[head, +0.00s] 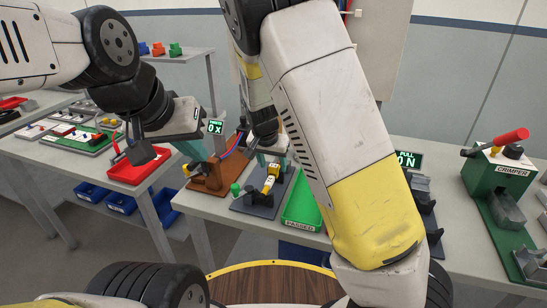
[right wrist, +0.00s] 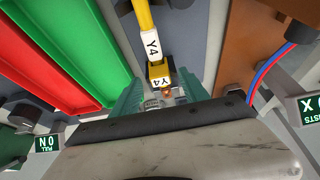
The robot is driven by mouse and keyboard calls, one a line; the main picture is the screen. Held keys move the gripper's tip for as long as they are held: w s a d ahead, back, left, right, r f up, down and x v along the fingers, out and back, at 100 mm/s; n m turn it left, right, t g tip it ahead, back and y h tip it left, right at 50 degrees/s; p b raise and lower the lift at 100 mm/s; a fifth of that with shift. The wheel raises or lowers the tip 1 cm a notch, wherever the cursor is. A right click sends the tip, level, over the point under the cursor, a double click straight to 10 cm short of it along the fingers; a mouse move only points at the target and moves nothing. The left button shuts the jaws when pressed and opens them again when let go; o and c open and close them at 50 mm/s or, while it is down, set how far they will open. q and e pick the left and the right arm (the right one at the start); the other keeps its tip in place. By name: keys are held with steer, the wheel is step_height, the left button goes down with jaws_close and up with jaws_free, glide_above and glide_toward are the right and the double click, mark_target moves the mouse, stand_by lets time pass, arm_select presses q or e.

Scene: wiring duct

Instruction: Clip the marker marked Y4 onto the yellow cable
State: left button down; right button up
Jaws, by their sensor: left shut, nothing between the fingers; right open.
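The yellow cable (right wrist: 143,15) comes in at the top of the right wrist view. A white marker reading Y4 (right wrist: 152,47) sits on it. Just below, a second white Y4 label (right wrist: 160,82) shows on a yellow piece (right wrist: 158,69); I cannot tell whether the two touch. My right gripper (right wrist: 160,88) is open, its teal fingers on either side of the lower Y4 piece. In the head view my right gripper (head: 262,160) is over the dark fixture (head: 262,209) with yellow and black parts. My left gripper (head: 194,154) is shut and empty, near the brown block.
A green tray marked PASSED (head: 302,207) stands right of the fixture. A brown block (head: 212,181) with red and blue cables is to its left. A red tray (head: 137,171) is on the left table. A green crimper (head: 497,180) stands at the far right.

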steer(key=v, duration=0.5)
steer(key=shift+r, duration=0.1)
steer(key=shift+s+d, duration=0.1)
steer(key=s+d+r+n+y, duration=0.1)
steer(key=s+d+r, duration=0.4)
steer(key=s, duration=0.3)
steer(key=s+d+r+n+t+y, duration=0.1)
steer(key=s+d+r, duration=0.4)
steer(key=s+r, duration=0.1)
steer(key=s+d+r+n+t+y, duration=0.1)
steer(key=s+d+r+n, duration=0.1)
steer(key=s+d+r, duration=0.3)
steer(key=s, duration=0.4)
steer(key=shift+s+r+y, duration=0.2)
steer(key=shift+s+y, duration=0.1)
